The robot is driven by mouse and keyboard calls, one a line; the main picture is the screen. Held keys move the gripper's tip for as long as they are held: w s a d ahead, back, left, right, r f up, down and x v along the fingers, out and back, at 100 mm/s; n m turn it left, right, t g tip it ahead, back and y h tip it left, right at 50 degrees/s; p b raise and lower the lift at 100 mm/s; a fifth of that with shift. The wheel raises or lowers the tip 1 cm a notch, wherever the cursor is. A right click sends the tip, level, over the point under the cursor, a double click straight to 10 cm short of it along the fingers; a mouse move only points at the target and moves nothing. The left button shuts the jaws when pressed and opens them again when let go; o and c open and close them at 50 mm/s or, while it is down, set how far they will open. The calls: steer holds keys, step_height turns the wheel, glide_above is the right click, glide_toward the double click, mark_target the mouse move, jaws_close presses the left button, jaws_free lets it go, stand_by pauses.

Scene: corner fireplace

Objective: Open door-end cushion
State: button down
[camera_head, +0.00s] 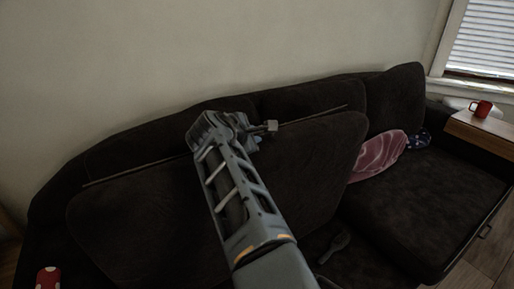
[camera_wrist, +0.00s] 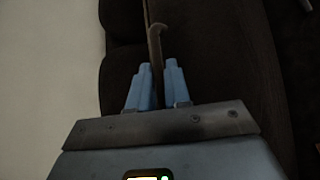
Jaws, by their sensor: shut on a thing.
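A large dark brown cushion (camera_head: 300,165) stands tilted in front of the sofa's backrest in the head view; dark upholstery also fills the right of the wrist view (camera_wrist: 225,60). A thin brown strip (camera_head: 310,117) runs along behind its top edge. My gripper (camera_head: 240,124) is at this top edge, near the middle. In the wrist view my gripper (camera_wrist: 158,70) has its blue fingers close together on the thin brown strip (camera_wrist: 154,38), which has a hooked end. I cannot tell how the strip joins the cushion. My arm hides part of the cushion.
A pink cloth (camera_head: 380,156) lies by the right backrest, beside the bare right seat (camera_head: 430,205). A red mug (camera_head: 481,108) stands on the wooden armrest tray (camera_head: 470,127). A dark spoon-shaped object (camera_head: 335,246) lies low in the middle. A red and white object (camera_head: 48,279) is at lower left.

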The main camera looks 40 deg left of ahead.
steer(key=shift+w+a+r, duration=0.1)
steer(key=shift+a+r, duration=0.15)
steer(key=shift+r, duration=0.05)
steer(key=shift+r, duration=0.1)
steer(key=c, duration=1.4)
jaws_free()
steer(key=shift+o, duration=1.2)
steer(key=shift+d, duration=0.1)
steer(key=shift+p+v, duration=0.5)
steer(key=shift+v, duration=3.35)
